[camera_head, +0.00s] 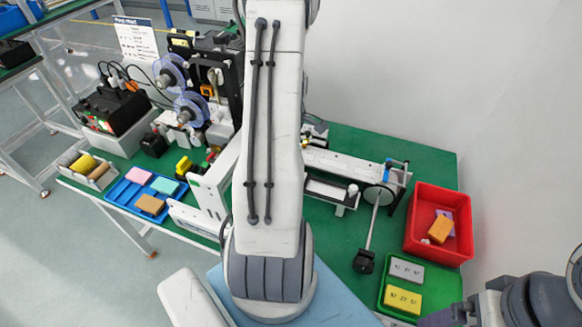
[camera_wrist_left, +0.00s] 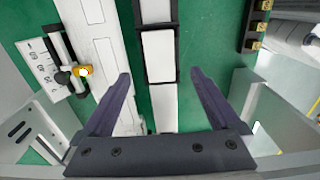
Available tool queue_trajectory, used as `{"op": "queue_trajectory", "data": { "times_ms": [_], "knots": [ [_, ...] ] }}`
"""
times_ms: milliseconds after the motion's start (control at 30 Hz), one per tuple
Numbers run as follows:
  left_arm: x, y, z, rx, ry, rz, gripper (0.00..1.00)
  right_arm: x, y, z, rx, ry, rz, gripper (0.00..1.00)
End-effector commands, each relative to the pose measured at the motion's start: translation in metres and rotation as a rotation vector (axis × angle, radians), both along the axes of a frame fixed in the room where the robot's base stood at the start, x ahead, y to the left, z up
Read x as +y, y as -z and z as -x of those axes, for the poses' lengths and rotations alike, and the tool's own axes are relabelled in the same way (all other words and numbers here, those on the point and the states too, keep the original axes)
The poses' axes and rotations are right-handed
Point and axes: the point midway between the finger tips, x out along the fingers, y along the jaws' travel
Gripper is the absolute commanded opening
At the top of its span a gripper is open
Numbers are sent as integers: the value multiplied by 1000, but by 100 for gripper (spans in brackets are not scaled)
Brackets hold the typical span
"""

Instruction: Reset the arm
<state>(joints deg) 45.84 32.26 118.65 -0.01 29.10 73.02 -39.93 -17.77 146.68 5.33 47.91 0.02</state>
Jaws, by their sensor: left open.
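My left arm (camera_head: 270,140) stands upright through the middle of the head view and hides part of the bench behind it. My left gripper (camera_wrist_left: 160,74) shows in the left wrist view, with its two dark fingers spread wide and nothing between them. It is above the green bench top (camera_wrist_left: 192,110) and white machine parts. A white block in a black frame (camera_wrist_left: 158,56) lies beyond the fingers. The left gripper itself cannot be made out in the head view. Part of my right arm (camera_head: 535,300) is at the lower right corner; its gripper is not visible.
A red bin (camera_head: 464,203) holds an orange block. A green tray (camera_head: 444,300) holds a grey and a yellow block. A blue tray (camera_head: 122,192) with coloured blocks sits at left. A reel machine (camera_head: 205,75) and white rail mechanism (camera_head: 335,165) occupy the bench.

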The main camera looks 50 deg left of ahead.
Motion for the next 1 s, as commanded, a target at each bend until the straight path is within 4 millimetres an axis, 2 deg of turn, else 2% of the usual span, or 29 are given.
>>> {"op": "queue_trajectory", "data": {
  "times_ms": [100,200,333,600,767,867,1000],
  "knots": [
    [1,-20,-1,-3,0,-4,96,0,4,0,0,0,0,96],
    [1,-31,0,-2,0,-2,96,0,5,0,0,0,0,96],
    [0,-38,0,-1,0,0,96,0,5,0,0,0,0,96],
    [0,-39,0,0,0,0,96,0,5,0,0,0,0,96],
    [0,-32,0,2,0,2,96,0,4,0,0,0,0,96],
    [-1,-20,1,4,0,5,96,0,2,0,0,0,0,96],
    [-1,5,1,6,0,6,96,0,-2,0,0,0,0,96]
  ]
}}
